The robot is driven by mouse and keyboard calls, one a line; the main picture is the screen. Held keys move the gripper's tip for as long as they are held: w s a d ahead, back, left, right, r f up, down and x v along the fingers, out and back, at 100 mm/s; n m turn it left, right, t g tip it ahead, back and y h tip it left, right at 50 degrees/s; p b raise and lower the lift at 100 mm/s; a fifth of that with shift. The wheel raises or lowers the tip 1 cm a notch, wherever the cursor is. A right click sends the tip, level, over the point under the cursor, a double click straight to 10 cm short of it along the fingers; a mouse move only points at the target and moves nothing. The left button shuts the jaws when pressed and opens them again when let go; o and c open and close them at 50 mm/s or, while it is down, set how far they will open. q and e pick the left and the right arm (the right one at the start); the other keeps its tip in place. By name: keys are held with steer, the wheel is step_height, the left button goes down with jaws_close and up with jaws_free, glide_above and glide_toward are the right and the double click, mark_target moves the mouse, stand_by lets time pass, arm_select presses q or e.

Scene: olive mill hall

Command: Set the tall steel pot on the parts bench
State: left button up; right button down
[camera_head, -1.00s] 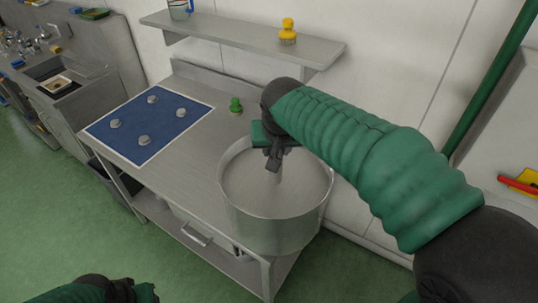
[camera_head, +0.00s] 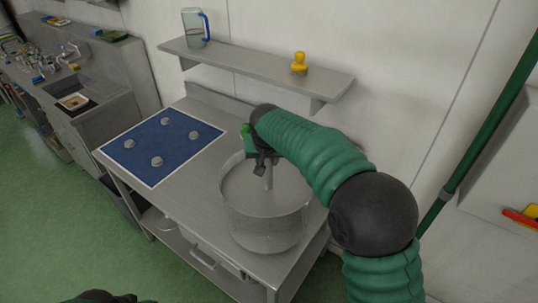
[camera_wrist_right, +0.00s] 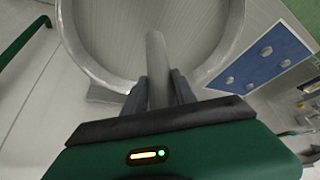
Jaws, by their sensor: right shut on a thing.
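The tall steel pot (camera_head: 265,225) is a wide, open grey cylinder, upright over the near right end of the steel parts bench (camera_head: 190,200). I cannot tell whether its base touches the benchtop. My right gripper (camera_head: 262,172) is over the pot's opening, shut on a grey bar that runs into the pot. In the right wrist view the fingers (camera_wrist_right: 159,92) close on this bar, with the pot's rim (camera_wrist_right: 85,65) curving around it. The pot looks empty. Only a dark sliver of my left gripper (camera_head: 112,297) shows at the bottom edge; its fingers are unclear.
A blue mat (camera_head: 150,135) with several grey knobs covers the bench's left part. A wall shelf (camera_head: 255,68) above holds a jug (camera_head: 194,28) and a yellow item (camera_head: 299,64). A sink counter (camera_head: 95,110) is at left.

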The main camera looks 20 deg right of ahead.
arm_select(q)
steer(key=shift+a+r, duration=0.1)
steer(key=shift+a, duration=0.55)
arm_select(e)
steer(key=shift+w+a+f, duration=0.1)
steer(key=shift+a+f, duration=0.5)
steer(key=shift+a, duration=0.05)
steer(key=c, duration=1.5)
jaws_free()
steer(key=shift+d+f, duration=0.2)
steer(key=shift+f, duration=0.05)
steer(key=o, duration=0.5)
steer(key=shift+s+d, duration=0.2)
steer(key=shift+d, duration=0.1)
arm_select(q)
steer(key=shift+s+d+r, duration=0.1)
steer(key=shift+s+d, duration=0.05)
steer(key=shift+d, duration=0.25)
steer(key=shift+a, duration=0.1)
arm_select(e)
steer(key=shift+a, duration=0.2)
